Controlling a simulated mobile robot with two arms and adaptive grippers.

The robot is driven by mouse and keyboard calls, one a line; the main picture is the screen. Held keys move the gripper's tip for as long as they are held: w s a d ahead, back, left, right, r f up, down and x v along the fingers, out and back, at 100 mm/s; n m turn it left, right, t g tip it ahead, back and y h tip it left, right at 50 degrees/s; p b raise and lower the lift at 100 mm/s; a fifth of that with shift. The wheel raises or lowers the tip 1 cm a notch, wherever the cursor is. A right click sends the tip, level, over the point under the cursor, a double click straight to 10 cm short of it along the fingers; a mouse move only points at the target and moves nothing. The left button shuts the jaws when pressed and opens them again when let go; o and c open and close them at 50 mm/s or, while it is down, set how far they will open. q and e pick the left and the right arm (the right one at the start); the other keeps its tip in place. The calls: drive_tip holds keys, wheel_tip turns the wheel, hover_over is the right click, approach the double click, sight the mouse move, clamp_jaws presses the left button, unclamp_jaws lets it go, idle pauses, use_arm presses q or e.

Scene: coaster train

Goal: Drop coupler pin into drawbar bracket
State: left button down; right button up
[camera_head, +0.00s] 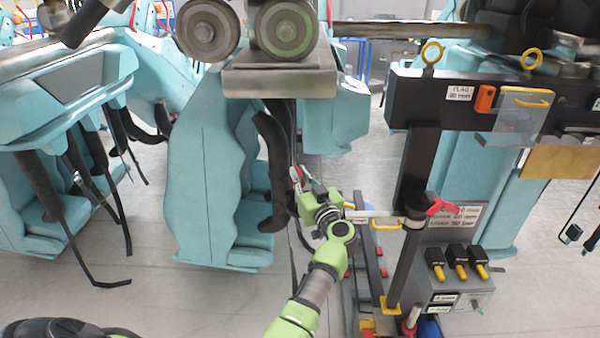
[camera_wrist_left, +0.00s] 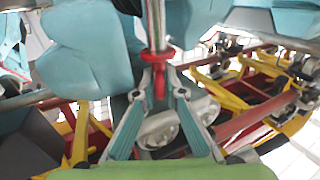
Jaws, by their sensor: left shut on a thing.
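My left gripper (camera_head: 304,188) is in the middle of the head view, beside the dark hanging cover of a turquoise car. In the left wrist view its fingers (camera_wrist_left: 159,80) are shut on the coupler pin (camera_wrist_left: 157,28), a silver rod with a red collar and red lower part. The rod stands upright beyond the fingertips. In the head view the pin is mostly hidden, with only a bit of red by the fingers. I cannot pick out the drawbar bracket with certainty in either view. My right gripper is not in view.
Turquoise ride cars (camera_head: 215,180) stand left and centre, with a steel block (camera_head: 280,80) and wheels above. A dark stand (camera_head: 418,170) with a red clamp (camera_head: 437,206) and a grey switch box (camera_head: 455,285) is close on the right. Grey floor shows at lower left.

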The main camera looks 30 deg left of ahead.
use_arm(q)
drive_tip(key=shift+f+b, duration=1.25)
drive_tip(key=shift+f, duration=1.3)
drive_tip(key=shift+f+b, duration=0.4)
drive_tip(key=shift+f, duration=0.35)
